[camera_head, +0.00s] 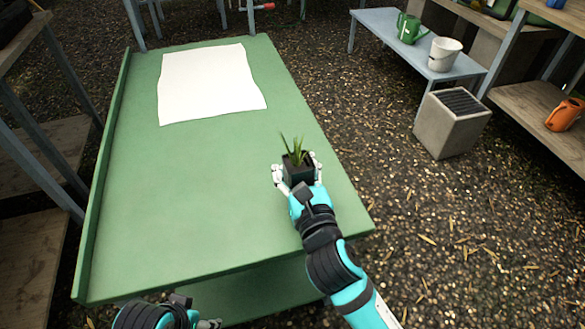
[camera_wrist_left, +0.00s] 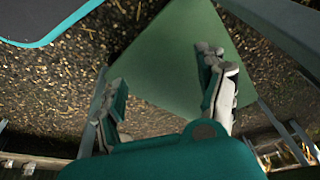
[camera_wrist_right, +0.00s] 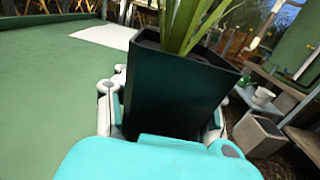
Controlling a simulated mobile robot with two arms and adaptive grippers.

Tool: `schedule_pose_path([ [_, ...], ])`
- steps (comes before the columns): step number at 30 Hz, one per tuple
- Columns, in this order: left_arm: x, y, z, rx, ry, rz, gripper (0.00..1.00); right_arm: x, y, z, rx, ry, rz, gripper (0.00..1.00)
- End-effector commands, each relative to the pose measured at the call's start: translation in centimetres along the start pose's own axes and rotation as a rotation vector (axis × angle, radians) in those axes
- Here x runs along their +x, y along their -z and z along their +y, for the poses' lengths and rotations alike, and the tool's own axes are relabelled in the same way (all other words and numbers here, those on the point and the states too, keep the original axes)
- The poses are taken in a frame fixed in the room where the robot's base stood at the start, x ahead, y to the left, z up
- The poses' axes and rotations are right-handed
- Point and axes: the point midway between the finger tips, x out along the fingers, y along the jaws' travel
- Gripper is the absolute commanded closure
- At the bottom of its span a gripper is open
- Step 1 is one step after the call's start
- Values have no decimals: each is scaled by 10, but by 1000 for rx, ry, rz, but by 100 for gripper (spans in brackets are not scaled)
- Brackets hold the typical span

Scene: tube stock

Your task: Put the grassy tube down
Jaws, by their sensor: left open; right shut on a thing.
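The grassy tube (camera_head: 297,171) is a dark square pot with green grass-like leaves on top. It is upright between the fingers of my right gripper (camera_head: 297,172), near the right edge of the green table. In the right wrist view the dark tube (camera_wrist_right: 175,90) fills the middle, with a finger on each side; my right gripper is shut on it. Its bottom is hidden, so I cannot tell whether it touches the table. My left gripper (camera_wrist_left: 168,95) is open and empty; in the head view it shows only partly at the bottom edge, by the table's near edge.
A white sheet (camera_head: 208,83) lies on the far part of the green table (camera_head: 190,200). Most of the table is clear; a raised edge runs along its left side. At the right stand a bench (camera_head: 385,38) with a green watering can and white bucket, and a grey planter (camera_head: 452,125).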

Motion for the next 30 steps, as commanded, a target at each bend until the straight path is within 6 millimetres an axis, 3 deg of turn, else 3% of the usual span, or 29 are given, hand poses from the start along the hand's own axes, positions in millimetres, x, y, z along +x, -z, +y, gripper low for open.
schedule_pose_path([
  [4, -9, 0, 0, 0, 1, 5, 27, 0, 4, 0, -1, 0, -2, 100],
  [13, -8, 0, 0, 0, 1, 4, 27, 0, 6, 0, -1, 0, -1, 100],
  [14, -8, 0, 0, 0, 1, 4, 27, 0, 6, 0, 0, 0, 0, 84],
  [24, -8, 0, 0, 0, 1, 4, 27, 0, 6, 0, -1, 0, 0, 40],
  [26, -8, 0, 0, 0, 1, 4, 27, 0, 6, 0, -1, 0, 0, 32],
  [30, -8, 0, 0, 0, 1, 4, 27, 0, 6, 0, -1, 0, 0, 32],
])
